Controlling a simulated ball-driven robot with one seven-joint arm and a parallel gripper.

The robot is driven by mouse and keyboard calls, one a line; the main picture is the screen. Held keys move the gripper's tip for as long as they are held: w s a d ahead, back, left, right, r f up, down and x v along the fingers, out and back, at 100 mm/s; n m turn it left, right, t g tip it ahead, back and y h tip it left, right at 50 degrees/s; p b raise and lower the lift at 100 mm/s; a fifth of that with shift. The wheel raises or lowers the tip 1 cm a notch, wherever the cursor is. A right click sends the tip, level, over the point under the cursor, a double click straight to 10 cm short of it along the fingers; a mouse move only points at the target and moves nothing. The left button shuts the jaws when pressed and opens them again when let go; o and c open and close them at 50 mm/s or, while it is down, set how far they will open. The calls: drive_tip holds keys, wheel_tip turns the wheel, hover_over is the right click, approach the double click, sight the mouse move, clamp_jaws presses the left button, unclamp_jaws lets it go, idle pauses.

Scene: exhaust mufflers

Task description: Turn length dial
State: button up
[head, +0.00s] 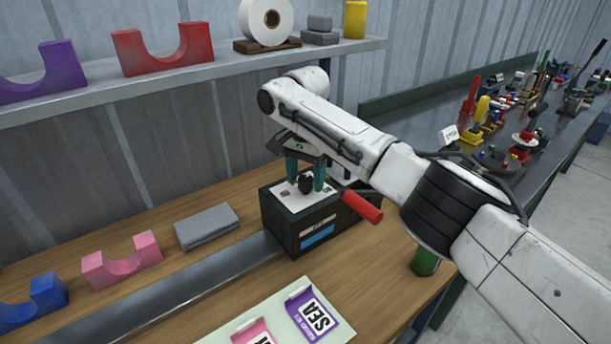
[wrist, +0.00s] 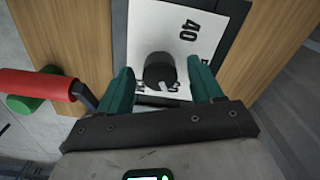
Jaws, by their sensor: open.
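The length dial is a black round knob (head: 306,186) on the white top plate of a dark box (head: 282,238). In the wrist view the knob (wrist: 158,66) has a white pointer mark, and the plate (wrist: 185,22) shows a "40" and other partly hidden markings. My gripper (head: 305,181) points down over the box. Its two green fingers are open, one on each side of the knob. In the wrist view the gripper (wrist: 163,80) shows gaps between the fingers and the knob. Contact is not visible.
A red handle (head: 362,206) sticks out from the box's side. A green cylinder (head: 425,263) stands near the bench edge. A grey folded cloth (head: 206,227), pink (head: 122,260) and blue (head: 35,302) cradles and a label sheet (head: 275,318) lie around. A shelf (head: 190,78) runs above.

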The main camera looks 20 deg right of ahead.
drive_tip(key=shift+f, duration=0.1)
drive_tip(key=shift+c, duration=0.3)
drive_tip(key=c, duration=1)
